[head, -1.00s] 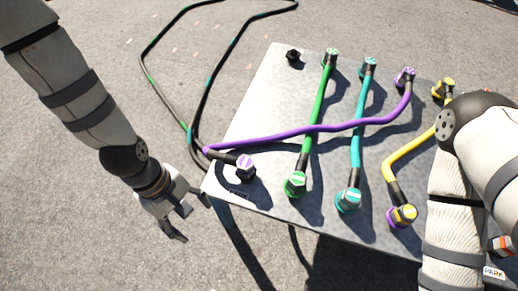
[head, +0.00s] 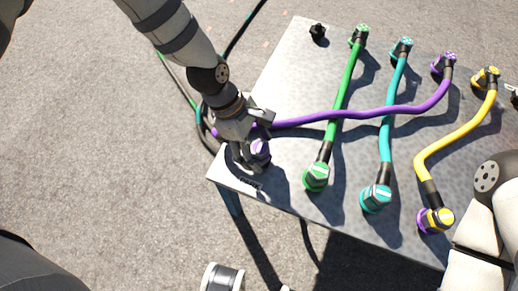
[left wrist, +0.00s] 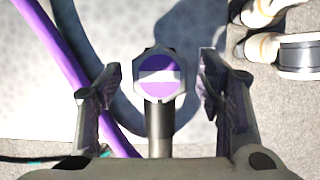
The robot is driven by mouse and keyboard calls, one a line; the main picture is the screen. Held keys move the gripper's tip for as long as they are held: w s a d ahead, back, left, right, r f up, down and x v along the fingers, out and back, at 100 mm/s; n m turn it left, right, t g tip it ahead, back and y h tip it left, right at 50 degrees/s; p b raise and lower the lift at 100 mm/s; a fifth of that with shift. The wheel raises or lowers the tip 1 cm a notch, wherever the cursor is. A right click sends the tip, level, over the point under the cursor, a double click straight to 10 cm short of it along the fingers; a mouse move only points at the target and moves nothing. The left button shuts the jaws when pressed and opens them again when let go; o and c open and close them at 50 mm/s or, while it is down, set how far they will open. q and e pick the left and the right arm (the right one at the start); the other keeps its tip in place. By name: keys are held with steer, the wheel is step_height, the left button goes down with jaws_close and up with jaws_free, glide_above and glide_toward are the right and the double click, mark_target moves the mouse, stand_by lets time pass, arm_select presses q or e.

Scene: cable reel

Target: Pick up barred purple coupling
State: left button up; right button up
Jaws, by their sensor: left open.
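The barred purple coupling (head: 261,151), a hexagonal cap with a white bar across its purple face, is at the near left corner of the grey table, partly hidden by my left gripper in the head view. My left gripper (head: 252,143) is over it with its fingers open. In the left wrist view the coupling (left wrist: 160,77) faces the camera between the two fingers (left wrist: 157,84), with a gap on each side. The purple cable (head: 350,114) runs right to another purple coupling (head: 443,63) at the far side. My right gripper is not in view.
To the right on the table (head: 285,75) stand a green coupling (head: 316,178), a teal coupling (head: 376,199) and a yellow coupling (head: 437,219), each with its cable. A small black fitting (head: 318,32) stands at the far left corner. My right arm covers the near right side.

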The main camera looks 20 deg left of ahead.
arm_select(q)
steer(key=shift+d+f, duration=0.15)
steer(key=shift+f, duration=0.25)
steer(key=shift+r, duration=0.1)
steer(key=c, duration=1.4)
steer(key=shift+o, duration=0.2)
steer(key=shift+r, duration=0.1)
